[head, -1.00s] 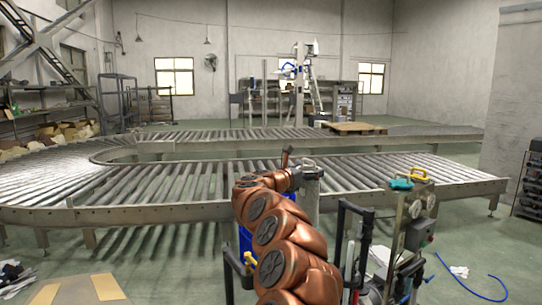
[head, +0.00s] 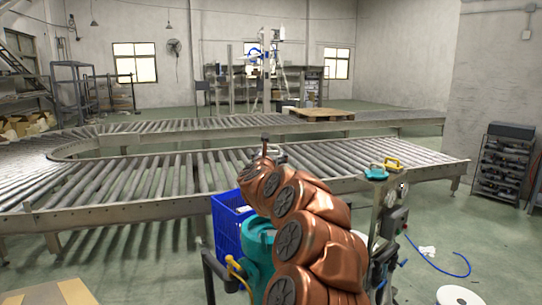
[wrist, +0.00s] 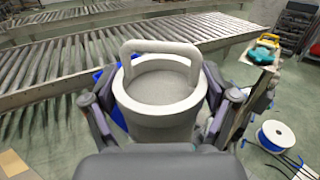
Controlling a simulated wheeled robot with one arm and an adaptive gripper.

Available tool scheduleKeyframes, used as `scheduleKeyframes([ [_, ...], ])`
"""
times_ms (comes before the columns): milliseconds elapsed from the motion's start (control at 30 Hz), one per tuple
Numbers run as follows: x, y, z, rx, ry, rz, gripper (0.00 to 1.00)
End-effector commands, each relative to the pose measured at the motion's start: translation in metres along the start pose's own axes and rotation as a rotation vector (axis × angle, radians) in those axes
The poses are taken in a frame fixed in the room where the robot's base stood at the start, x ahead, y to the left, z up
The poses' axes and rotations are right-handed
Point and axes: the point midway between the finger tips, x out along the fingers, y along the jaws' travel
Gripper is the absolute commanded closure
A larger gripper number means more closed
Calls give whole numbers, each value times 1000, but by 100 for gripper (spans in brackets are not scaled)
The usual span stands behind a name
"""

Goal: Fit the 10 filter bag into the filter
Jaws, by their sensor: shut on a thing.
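A pale grey cylinder with a loop handle, which looks like the filter bag (wrist: 160,84), fills the middle of the wrist view. Its top is round and its handle stands up. My gripper (wrist: 160,104) is shut on it, with one dark finger on each side. In the head view the gripper and bag are mostly hidden behind my copper arm. A teal vessel (head: 258,250) stands left of my arm in the head view, partly covered by it; I cannot tell whether it is the filter. The bag's lower end is hidden.
A blue crate (head: 228,228) stands beside the teal vessel. A roller conveyor (head: 110,195) runs behind. Right of my arm is a metal stand with teal and yellow handles (head: 392,163). A white reel (head: 458,296) and blue hose lie on the floor at right.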

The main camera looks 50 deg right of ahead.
Motion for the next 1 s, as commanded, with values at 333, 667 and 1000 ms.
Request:
scheduleKeyframes([
  [333,-4,-1,-7,0,-4,49,74],
  [667,-5,-1,-7,4,-5,48,74],
  [1000,-7,0,-27,9,-2,49,74],
])
